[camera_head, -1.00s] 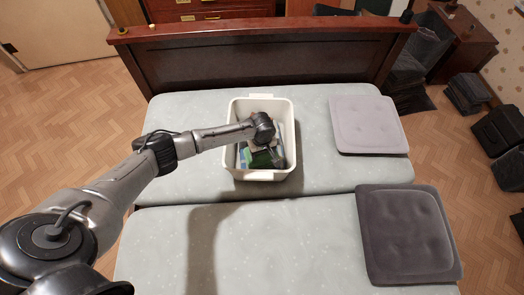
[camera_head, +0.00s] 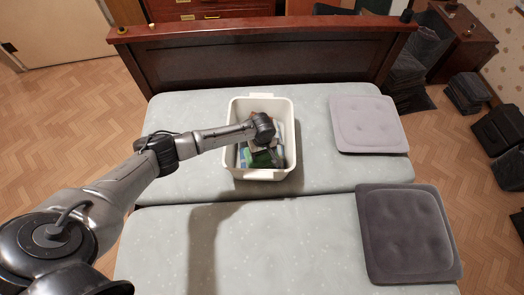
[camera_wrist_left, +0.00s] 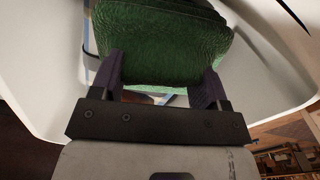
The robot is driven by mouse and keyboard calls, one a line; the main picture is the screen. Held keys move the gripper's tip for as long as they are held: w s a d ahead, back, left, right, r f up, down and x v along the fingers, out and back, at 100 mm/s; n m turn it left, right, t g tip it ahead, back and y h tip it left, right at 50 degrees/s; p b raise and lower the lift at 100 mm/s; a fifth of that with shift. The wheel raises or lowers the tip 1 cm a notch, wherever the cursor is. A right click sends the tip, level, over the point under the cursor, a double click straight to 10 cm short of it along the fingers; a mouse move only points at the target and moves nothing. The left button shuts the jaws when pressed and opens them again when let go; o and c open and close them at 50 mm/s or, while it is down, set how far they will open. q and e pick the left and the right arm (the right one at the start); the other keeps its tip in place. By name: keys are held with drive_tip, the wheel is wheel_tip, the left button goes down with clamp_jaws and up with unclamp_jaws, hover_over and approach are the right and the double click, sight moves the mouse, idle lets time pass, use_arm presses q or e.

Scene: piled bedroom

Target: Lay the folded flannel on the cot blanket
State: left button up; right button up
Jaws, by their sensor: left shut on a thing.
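The folded flannel appears to be the thick green textured bundle in the white bin (camera_head: 230,140), and its green surface shows in the head view (camera_head: 262,160). In the left wrist view the green bundle (camera_wrist_left: 160,45) fills the space between the two fingers. My left gripper (camera_head: 268,148) reaches down into the bin and is shut on it. The gripper hides part of the bundle and of the bin's contents. No cot blanket can be told for sure; a light grey tufted square (camera_head: 367,125) and a dark grey tufted square (camera_head: 408,235) lie on the bed. My right gripper is not in view.
The white bin stands on the pale bed (camera_head: 310,105) and holds other items, partly hidden. A dark wooden bed board (camera_head: 260,60) rises behind it. The near part of the bed (camera_head: 280,245) is clear. Dark piled items stand on the floor at right.

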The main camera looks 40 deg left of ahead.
use_arm(q)
drive_tip(key=shift+f, duration=0.25)
idle(0.4)
drive_tip(key=o, duration=1.4)
drive_tip(key=shift+r, duration=0.15)
wheel_tip(320, 180, up, 6)
drive_tip(key=p, duration=0.8)
drive_tip(key=shift+f, duration=0.2)
